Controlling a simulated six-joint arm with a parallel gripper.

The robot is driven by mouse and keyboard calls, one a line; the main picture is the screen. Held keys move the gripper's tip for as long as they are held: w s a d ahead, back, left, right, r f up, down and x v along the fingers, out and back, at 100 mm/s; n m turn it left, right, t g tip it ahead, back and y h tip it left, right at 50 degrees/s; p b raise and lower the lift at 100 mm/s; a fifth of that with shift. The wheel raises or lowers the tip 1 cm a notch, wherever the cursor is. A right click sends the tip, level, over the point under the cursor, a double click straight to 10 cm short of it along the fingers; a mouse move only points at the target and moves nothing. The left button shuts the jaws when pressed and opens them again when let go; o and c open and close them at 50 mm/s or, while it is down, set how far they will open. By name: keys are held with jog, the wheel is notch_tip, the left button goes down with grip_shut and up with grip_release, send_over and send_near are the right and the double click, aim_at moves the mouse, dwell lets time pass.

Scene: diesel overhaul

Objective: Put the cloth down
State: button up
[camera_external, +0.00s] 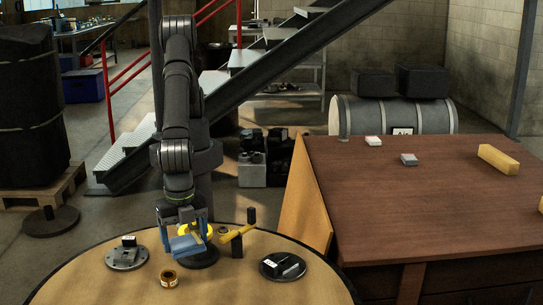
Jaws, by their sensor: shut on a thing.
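The cloth (187,247) is a flat blue piece at the near side of the arm's end, above the round wooden table (215,290). My gripper (184,230) points down over this table and is shut on the cloth. The fingertips are small and partly hidden, so the exact grip does not show. I cannot tell whether the cloth touches the dark round part (203,261) just below and behind it.
A bright yellow piece (205,230) and a yellow bar on a dark post (237,240) stand close right of my gripper. A metal flange (126,256), a small amber jar (169,279) and a black disc (283,266) lie around it. A brown bench (430,200) stands right.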

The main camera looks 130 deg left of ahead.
jog(key=s+d+m, duration=0.2)
jog(key=s+d, duration=0.4)
jog(key=s, duration=0.5)
jog(key=s+d+m, duration=0.1)
jog(key=s+d, duration=0.5)
jog(key=s, duration=0.5)
jog(key=s+d+m, duration=0.2)
jog(key=s+d, duration=0.5)
jog(key=s, duration=0.3)
send_over(86, 279)
notch_tip(86, 279, down, 6)
jog(key=shift+f, duration=0.2)
jog(key=shift+w+f, duration=0.1)
jog(key=shift+f, duration=1.9)
jog(key=shift+f, duration=0.1)
jog(key=o, duration=1)
notch_tip(86, 279, up, 12)
